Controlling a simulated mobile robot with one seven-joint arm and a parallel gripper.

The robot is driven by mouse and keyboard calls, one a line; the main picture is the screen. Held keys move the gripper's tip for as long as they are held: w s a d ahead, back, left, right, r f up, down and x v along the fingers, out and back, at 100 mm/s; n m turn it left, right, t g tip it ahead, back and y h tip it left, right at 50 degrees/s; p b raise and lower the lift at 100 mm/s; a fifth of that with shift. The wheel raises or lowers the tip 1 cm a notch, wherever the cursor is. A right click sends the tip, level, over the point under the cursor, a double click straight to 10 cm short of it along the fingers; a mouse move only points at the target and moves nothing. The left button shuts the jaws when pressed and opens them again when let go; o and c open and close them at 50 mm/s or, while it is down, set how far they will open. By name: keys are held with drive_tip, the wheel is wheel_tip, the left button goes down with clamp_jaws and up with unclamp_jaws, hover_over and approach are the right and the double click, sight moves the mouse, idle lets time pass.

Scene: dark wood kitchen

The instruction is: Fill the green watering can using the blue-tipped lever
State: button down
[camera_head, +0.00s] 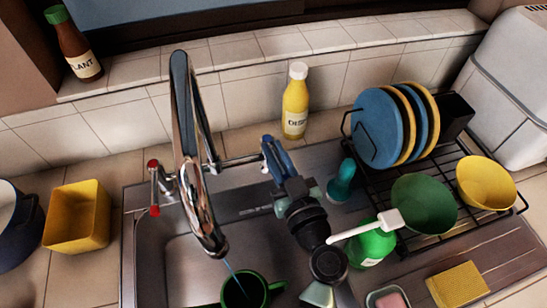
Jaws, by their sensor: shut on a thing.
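The green watering can (266,291) stands in the sink at the bottom of the view, cut off by the lower edge. A thin stream of water falls from the chrome faucet (187,130) into its opening. My gripper (272,152) is at the right end of the faucet's crossbar, where the blue-tipped lever sits. It is shut on that lever, whose tip is mostly hidden by the fingers. The red-tipped lever (154,185) is on the faucet's left side, clear of my gripper.
A rack holds plates (378,125) and bowls (421,203). A yellow container (78,217) is at left.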

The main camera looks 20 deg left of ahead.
idle(0.3)
drive_tip(key=c, duration=0.8)
unclamp_jaws()
drive_tip(key=shift+c, duration=0.2)
drive_tip(key=b+v, duration=0.3)
drive_tip(key=v, duration=1)
drive_tip(key=shift+d, duration=0.2)
drive_tip(key=shift+w, duration=0.15)
